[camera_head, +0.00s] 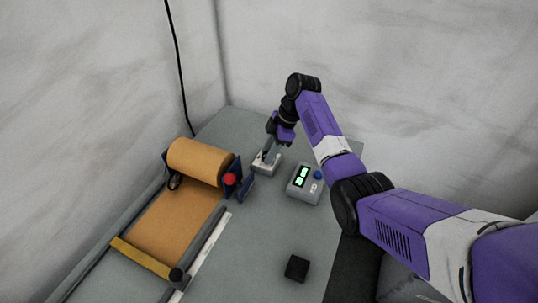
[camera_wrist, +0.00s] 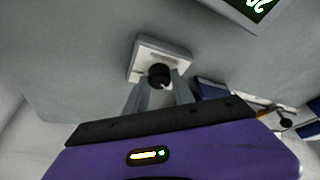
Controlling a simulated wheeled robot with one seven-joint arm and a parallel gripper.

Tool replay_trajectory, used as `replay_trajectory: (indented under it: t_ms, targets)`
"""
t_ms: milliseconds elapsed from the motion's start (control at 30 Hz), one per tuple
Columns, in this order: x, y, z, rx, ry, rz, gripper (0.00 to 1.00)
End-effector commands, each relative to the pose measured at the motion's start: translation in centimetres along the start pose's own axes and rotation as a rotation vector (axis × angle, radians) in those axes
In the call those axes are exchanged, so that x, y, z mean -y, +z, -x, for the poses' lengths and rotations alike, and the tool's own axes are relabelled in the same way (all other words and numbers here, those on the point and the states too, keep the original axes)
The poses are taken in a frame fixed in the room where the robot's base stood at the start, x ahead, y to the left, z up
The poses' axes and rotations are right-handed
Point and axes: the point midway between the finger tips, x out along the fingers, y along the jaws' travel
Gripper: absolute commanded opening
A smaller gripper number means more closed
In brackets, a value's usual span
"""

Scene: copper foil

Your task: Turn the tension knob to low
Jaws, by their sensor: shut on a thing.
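The tension knob (camera_wrist: 159,75) is a small dark round knob with a light pointer mark. It sits on a pale box (camera_wrist: 150,47), which also shows in the head view (camera_head: 262,167), on the grey table. My gripper (camera_wrist: 160,90) has its two grey fingers on either side of the knob and is shut on it. In the head view my gripper (camera_head: 268,153) reaches down to the box and hides the knob. The lettering on the box is too small to read, so I cannot tell the setting.
A grey box with a green display (camera_head: 301,177) and a blue button stands just right of the knob box. A copper foil roll (camera_head: 200,161) with a red knob (camera_head: 229,179) is to the left. A black block (camera_head: 297,268) lies nearer. The table between is clear.

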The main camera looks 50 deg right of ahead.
Motion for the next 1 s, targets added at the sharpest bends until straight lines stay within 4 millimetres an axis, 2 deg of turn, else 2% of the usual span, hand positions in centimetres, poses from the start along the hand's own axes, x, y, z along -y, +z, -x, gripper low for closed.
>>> replay_trajectory:
  t_ms: [633, 667, 733, 767, 1000]
  targets:
    - [-0.08, -0.05, 0.0, 0.0, -0.017, 0.048, 0.0]
    - [-0.07, -0.05, 0.0, 0.0, -0.017, 0.048, 0.34]
    - [-0.07, -0.04, -0.01, 0.0, -0.017, 0.047, 0.47]
    - [-0.06, -0.04, 0.0, 0.0, -0.018, 0.047, 0.51]
    - [-0.04, -0.02, -0.01, 0.0, -0.018, 0.046, 0.51]
